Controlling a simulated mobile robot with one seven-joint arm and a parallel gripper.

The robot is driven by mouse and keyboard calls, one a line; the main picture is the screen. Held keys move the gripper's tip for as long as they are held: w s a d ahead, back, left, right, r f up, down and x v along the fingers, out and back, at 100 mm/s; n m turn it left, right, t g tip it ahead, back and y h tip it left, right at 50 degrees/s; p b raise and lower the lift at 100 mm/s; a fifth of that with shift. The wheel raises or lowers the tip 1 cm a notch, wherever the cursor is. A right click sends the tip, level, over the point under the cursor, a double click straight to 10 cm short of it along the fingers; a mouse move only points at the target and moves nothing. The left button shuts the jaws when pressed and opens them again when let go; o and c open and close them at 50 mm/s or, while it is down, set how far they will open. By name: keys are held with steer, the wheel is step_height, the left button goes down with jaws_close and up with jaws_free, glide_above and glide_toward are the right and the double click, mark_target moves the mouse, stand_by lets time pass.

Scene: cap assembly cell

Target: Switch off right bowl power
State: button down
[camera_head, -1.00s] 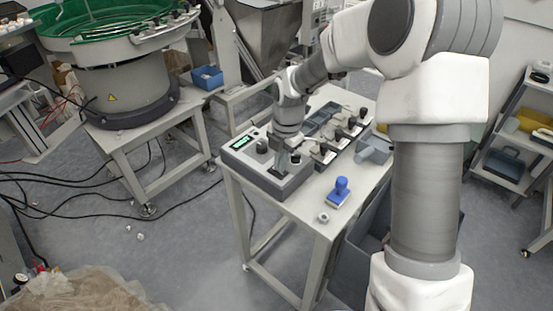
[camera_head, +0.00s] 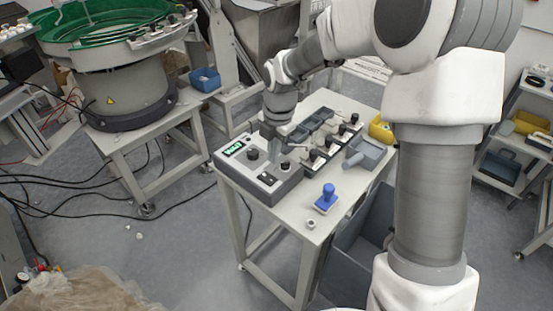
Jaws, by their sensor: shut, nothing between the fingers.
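A grey control box (camera_head: 258,186) sits at the left front end of the white table. It has a green lit display (camera_head: 233,149), a black knob (camera_head: 253,155), a second dark knob (camera_head: 285,166) and a small dark switch (camera_head: 267,177) near its front. I cannot read the switch's position or any label at this size. My gripper (camera_head: 272,142) is shut and empty, pointing down over the rear of the box, behind the switch and apart from it. Its fingertips are small and partly lost against the box.
A blue-handled stamp (camera_head: 327,197) and a small nut-like part (camera_head: 311,223) lie on the table's front. A grey scoop-like tray (camera_head: 366,153) and a yellow bin (camera_head: 381,128) stand to the right. A green bowl feeder (camera_head: 110,25) stands at the left.

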step_height(320, 180, up, 7)
steer(key=shift+s+d+r+p, duration=0.15)
steer(key=shift+s+p, duration=0.25)
steer(key=shift+p, duration=0.05)
